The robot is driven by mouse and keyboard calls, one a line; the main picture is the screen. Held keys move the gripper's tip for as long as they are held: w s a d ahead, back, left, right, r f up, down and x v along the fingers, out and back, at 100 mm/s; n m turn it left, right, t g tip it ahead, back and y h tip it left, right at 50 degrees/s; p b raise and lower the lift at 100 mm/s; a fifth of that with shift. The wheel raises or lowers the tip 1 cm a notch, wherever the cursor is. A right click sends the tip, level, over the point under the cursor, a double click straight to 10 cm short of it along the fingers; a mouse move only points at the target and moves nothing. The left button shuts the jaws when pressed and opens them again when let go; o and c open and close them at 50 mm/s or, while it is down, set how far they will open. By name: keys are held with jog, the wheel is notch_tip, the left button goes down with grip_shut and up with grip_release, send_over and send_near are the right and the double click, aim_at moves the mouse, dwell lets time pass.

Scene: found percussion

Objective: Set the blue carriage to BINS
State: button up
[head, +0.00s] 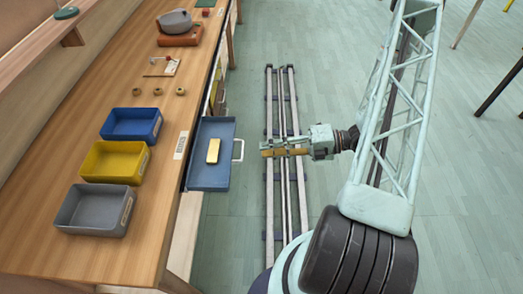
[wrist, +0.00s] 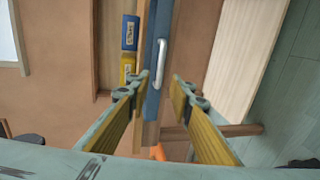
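No part is clearly marked as the blue carriage; floor rails (head: 291,100) run beneath my arm. A white label (head: 181,145) is on the bench edge beside the bins, its text too small to read. On the bench stand a blue bin (head: 131,124), a yellow bin (head: 115,161) and a grey bin (head: 97,210). My gripper (head: 263,148) is right of the open blue drawer (head: 208,178), over the rails. In the wrist view my gripper (wrist: 159,92) is open and empty, its yellow-padded fingers apart, with the drawer handle (wrist: 161,63) showing beyond them.
Several small round pieces (head: 157,92) and a grey object on an orange base (head: 177,40) lie farther along the wooden bench (head: 95,80).

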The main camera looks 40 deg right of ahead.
jog(key=shift+v, duration=0.85)
jog(key=s+a+r+n+g+h+b, duration=0.1)
jog(key=s+a+r+n+g+h, duration=0.3)
jog(key=a+r+n, duration=0.65)
jog(key=s+a+r+n+g+b, duration=0.2)
jog(key=a+r+n+g, duration=0.45)
jog(key=r+n, duration=0.85)
jog(key=s+a+r+n+t+h+b, duration=0.2)
jog(key=s+r+n+t+h, duration=0.3)
jog(key=s+r+n, duration=0.9)
notch_tip(320, 180, up, 3)
jog(key=a+n+h, duration=0.1)
jog(key=n+h, duration=0.2)
jog(key=n, duration=0.1)
dwell(1.4)
